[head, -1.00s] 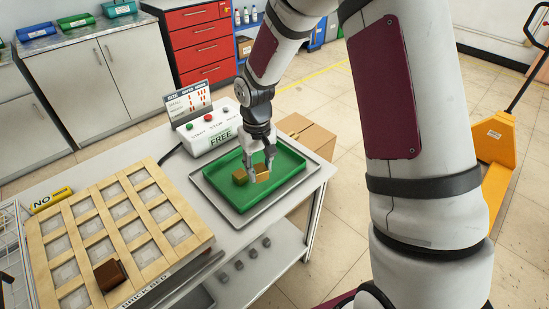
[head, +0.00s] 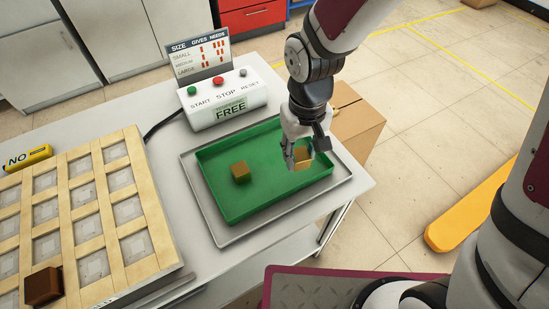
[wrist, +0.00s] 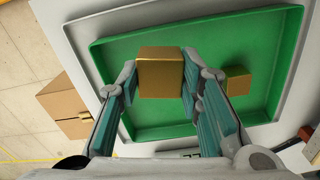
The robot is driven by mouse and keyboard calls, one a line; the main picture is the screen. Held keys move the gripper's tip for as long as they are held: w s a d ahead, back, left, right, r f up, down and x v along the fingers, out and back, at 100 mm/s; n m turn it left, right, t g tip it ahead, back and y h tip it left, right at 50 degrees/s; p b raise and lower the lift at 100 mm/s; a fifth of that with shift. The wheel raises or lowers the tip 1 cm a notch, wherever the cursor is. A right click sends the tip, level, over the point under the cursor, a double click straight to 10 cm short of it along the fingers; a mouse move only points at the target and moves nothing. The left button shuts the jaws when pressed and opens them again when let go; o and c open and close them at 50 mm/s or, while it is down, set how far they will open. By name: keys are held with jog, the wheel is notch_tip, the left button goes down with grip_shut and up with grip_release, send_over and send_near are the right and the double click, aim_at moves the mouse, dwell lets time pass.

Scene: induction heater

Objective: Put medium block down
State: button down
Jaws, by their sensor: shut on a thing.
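My gripper (head: 304,160) is shut on a gold metal block, the medium block (head: 303,156), over the right part of the green tray (head: 262,203). In the wrist view the medium block (wrist: 161,74) sits between the two fingertips. Whether its underside touches the tray floor I cannot tell. Another gold block (head: 240,171) rests on the tray floor to the left, apart from my gripper; it also shows in the wrist view (wrist: 238,83).
A control box (head: 222,100) with START, STOP and RESET buttons stands behind the tray and reads FREE. A wooden-slatted brick bed (head: 104,200) with a brown block (head: 43,286) is at the left. A cardboard box (head: 358,128) stands beyond the table's right side.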

jog(key=s+a+f+b, duration=0.1)
jog(key=s, duration=0.1)
jog(key=s+a+f+n+b, duration=0.1)
jog(key=s, duration=0.2)
jog(key=s+a+f+n+b, duration=0.1)
jog(key=s, duration=0.1)
jog(key=shift+s+f, duration=0.1)
jog(key=shift+s, duration=0.2)
jog(key=b, duration=0.1)
send_over(263, 163)
jog(key=w+d, duration=0.3)
jog(key=d, duration=0.3)
jog(key=shift+s+a+f, duration=0.15)
jog(key=shift+s+f, duration=0.1)
jog(key=shift+f, duration=0.5)
jog(key=shift+w+f, duration=0.2)
jog(key=shift+f, duration=0.1)
jog(key=shift+f+b, duration=0.3)
jog(key=shift+f, duration=1.15)
jog(key=shift+f, duration=0.15)
jog(key=c, duration=1.1)
grip_release()
